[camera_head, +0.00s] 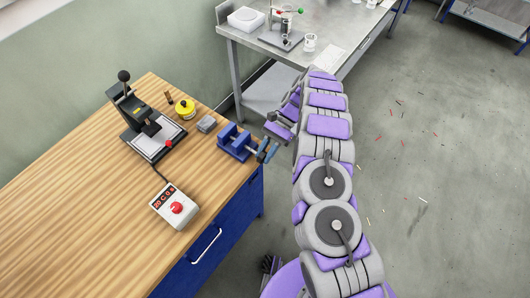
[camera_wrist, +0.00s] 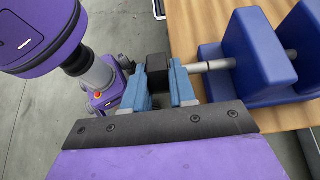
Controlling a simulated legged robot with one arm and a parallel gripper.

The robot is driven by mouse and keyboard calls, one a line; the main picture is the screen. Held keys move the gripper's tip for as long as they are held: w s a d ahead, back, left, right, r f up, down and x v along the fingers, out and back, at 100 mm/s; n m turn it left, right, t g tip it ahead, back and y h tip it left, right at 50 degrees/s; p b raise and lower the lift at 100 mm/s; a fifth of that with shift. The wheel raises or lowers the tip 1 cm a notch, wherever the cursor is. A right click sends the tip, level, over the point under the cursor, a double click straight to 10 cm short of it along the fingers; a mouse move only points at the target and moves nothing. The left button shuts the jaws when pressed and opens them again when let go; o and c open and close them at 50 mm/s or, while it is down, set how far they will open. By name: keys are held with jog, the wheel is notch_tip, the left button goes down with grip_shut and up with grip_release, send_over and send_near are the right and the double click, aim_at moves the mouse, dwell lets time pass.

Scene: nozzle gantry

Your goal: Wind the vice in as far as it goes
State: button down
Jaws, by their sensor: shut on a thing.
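The blue vice (camera_head: 235,142) sits at the right edge of the wooden bench, its screw end facing my arm. In the wrist view its blue jaws (camera_wrist: 262,52) stand at the upper right with a gap between them. A silver screw (camera_wrist: 212,65) runs from the jaws to a dark handle hub (camera_wrist: 157,68). My gripper (camera_wrist: 160,84) is shut on this dark hub, its two blue-grey fingers on either side. In the head view my gripper (camera_head: 267,151) is at the screw end. The rest of the handle is hidden.
On the wooden bench (camera_head: 105,200) are a black lever press (camera_head: 128,100), a control box (camera_head: 171,206) with a red button, a yellow-topped container (camera_head: 185,108) and a grey block (camera_head: 207,124). A metal table (camera_head: 335,60) stands behind. The floor at right is open, with scattered small bits.

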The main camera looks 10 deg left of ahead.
dwell(0.4)
jog(key=c, duration=1)
grip_release()
jog(key=shift+w+a, duration=0.1)
jog(key=shift+a, duration=0.05)
